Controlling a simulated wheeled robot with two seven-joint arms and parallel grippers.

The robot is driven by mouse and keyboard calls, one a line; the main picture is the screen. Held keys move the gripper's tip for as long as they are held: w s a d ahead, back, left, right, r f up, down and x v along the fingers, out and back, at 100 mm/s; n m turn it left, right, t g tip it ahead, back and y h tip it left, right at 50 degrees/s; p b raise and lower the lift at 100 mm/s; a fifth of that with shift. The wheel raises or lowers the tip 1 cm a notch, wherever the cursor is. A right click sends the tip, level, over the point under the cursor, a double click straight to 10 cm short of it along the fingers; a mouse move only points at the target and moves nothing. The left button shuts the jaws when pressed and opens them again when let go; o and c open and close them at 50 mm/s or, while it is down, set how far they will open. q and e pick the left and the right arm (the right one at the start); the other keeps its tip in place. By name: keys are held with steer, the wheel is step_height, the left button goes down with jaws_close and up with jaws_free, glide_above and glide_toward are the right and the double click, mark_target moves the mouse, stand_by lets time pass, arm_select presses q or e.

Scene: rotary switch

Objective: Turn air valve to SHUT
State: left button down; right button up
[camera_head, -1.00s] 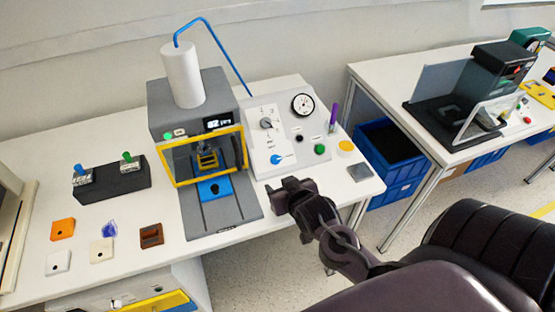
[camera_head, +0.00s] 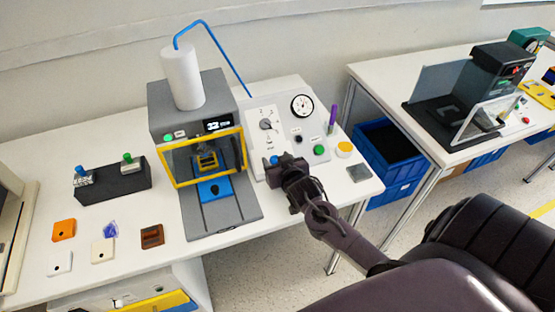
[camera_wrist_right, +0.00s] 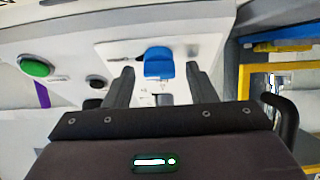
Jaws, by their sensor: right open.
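The air valve is a blue handle (camera_head: 274,160) low on the sloped white control panel (camera_head: 256,140). In the head view my gripper hides most of it, so its pointing direction cannot be read there. In the right wrist view the blue handle (camera_wrist_right: 158,62) stands between my two fingers, with a gap on each side. My right gripper (camera_head: 281,167) is open at the lower part of the panel; its fingers also show in the wrist view (camera_wrist_right: 161,75). The valve's labels are too small or hidden to read. My left gripper is not in view.
A grey press (camera_head: 190,105) with a yellow-framed guard (camera_head: 202,158) stands just left of the panel. A grey knob (camera_head: 266,124), a gauge (camera_head: 302,105), a green button (camera_head: 319,150) and a purple-handled tool (camera_head: 333,117) are nearby. The table's front right edge is close below my arm.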

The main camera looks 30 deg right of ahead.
steer(key=shift+c, duration=0.4)
steer(key=c, duration=0.9)
